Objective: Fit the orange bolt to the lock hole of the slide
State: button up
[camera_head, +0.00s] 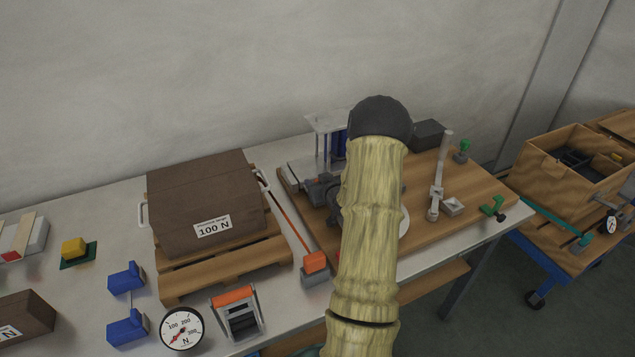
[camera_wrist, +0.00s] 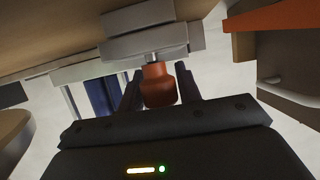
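In the wrist view, the orange bolt (camera_wrist: 158,86) sits between the two dark fingers of my gripper (camera_wrist: 159,88), which appear closed against its sides. Its short metal shank points at the grey block of the slide (camera_wrist: 150,44). The shank's end meets the block's edge in the picture; I cannot tell whether it is in the lock hole. The hole itself is hidden. In the head view, my sleeved arm covers the gripper and the bolt. Grey slide parts (camera_head: 319,190) show left of the arm on a wooden board (camera_head: 423,232).
A brown box marked 100 N (camera_head: 205,195) sits on a pallet (camera_head: 220,268) to the left. A red rod ends at an orange-topped block (camera_head: 315,263) near the arm. A post (camera_head: 437,190) and green-handled parts (camera_head: 492,206) stand right. A blue part (camera_wrist: 101,95) shows beside my gripper.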

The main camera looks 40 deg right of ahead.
jog(key=o, duration=0.3)
jog(key=shift+r, duration=0.1)
